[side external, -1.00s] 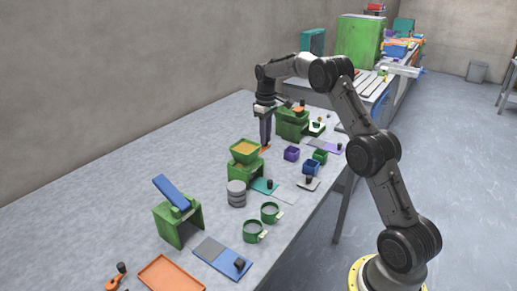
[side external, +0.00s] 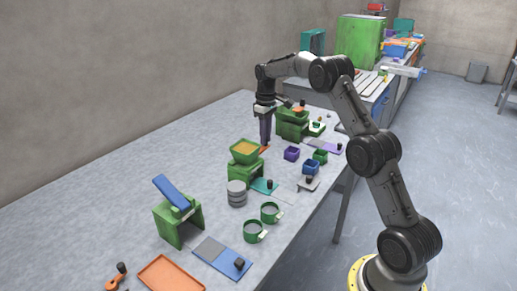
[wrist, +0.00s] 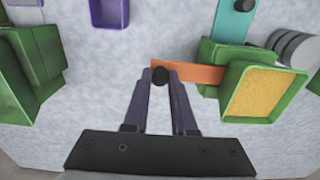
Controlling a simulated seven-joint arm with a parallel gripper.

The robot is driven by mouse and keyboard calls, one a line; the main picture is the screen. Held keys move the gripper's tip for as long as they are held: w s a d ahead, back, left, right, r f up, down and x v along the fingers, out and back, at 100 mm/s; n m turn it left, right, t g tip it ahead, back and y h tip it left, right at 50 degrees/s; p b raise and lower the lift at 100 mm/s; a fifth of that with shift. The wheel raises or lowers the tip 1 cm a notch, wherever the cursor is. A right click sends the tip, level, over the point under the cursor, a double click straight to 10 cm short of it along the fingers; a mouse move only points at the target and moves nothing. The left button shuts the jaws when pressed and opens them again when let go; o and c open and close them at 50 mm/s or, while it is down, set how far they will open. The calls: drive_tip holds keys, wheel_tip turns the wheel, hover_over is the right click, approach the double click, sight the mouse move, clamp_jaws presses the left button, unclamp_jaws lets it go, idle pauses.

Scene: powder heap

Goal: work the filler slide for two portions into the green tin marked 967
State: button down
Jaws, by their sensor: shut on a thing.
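The filler is a green stand with a hopper (side external: 244,152) of yellow-orange powder; in the wrist view the powder-filled hopper (wrist: 262,94) is at the right. Its orange slide (wrist: 200,73) sticks out of the stand's left side, with a black knob (wrist: 160,75) at the outer end. My gripper (wrist: 160,77) is shut on that knob; in the side view my gripper (side external: 265,143) is low beside the filler. Two round green tins (side external: 270,212) (side external: 253,232) stand near the table's front edge. No number is legible, so I cannot tell which is 967. The filler's outlet is hidden.
A grey stacked cylinder (side external: 237,193) and a teal plate with a black knob (side external: 263,186) are close to the filler. A purple box (side external: 291,154), a blue box (side external: 309,167) and another green stand (side external: 292,123) are nearby. The table's rear left is clear.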

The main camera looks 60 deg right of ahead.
drive_tip(key=shift+a+r, duration=0.1)
drive_tip(key=shift+a, duration=1.4)
drive_tip(key=shift+d, duration=1.85)
drive_tip(key=shift+a, duration=0.15)
drive_tip(key=shift+a, duration=1.7)
drive_tip(key=c, duration=0.8)
unclamp_jaws()
